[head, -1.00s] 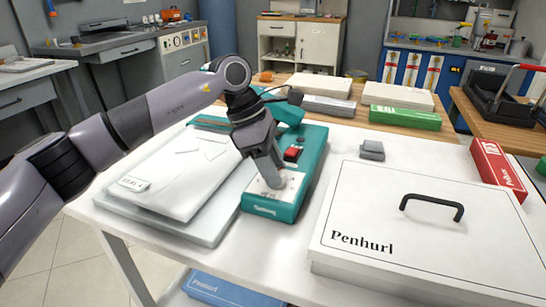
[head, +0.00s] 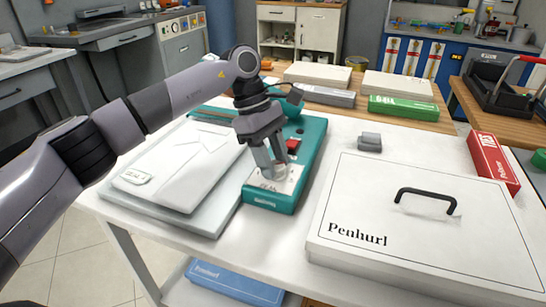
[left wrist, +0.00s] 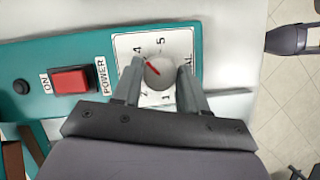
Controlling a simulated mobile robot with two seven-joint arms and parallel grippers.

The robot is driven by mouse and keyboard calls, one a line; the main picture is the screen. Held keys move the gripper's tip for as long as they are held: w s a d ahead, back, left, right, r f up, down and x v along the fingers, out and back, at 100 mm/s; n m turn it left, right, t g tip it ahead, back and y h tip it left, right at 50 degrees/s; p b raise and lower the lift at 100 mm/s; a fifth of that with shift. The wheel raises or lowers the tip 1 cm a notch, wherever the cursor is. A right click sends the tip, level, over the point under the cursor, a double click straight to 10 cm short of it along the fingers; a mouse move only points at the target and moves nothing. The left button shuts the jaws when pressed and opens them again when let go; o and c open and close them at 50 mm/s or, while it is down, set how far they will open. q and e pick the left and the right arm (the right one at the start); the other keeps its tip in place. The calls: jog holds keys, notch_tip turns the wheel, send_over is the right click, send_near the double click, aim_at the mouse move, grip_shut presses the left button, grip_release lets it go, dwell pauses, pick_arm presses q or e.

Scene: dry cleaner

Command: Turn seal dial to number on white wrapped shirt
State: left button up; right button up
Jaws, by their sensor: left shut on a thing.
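The seal dial is a round grey knob (left wrist: 159,73) with a red pointer mark, on the white number plate of the teal sealer (head: 267,198). In the left wrist view the mark points up and left, towards the 4; a 5 also shows. My left gripper (left wrist: 155,88) points down with one finger on each side of the knob, shut on it; it also shows in the head view (head: 277,172). The white wrapped shirt (head: 195,157) lies left of the sealer. Its small label (head: 132,177) is too small to read. My right gripper is out of view.
A red power switch (left wrist: 71,80) sits beside the dial plate. A white Penhurl box (head: 420,235) with a black handle stands to the right. A small grey block (head: 369,142) and a red box (head: 493,163) lie further back. Free white tabletop lies between sealer and box.

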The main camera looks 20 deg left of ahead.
pick_arm(q)
jog(key=o, duration=1)
jog(key=shift+v, duration=3.55)
jog(key=shift+r+p, duration=0.1)
jog(key=shift+p, duration=0.25)
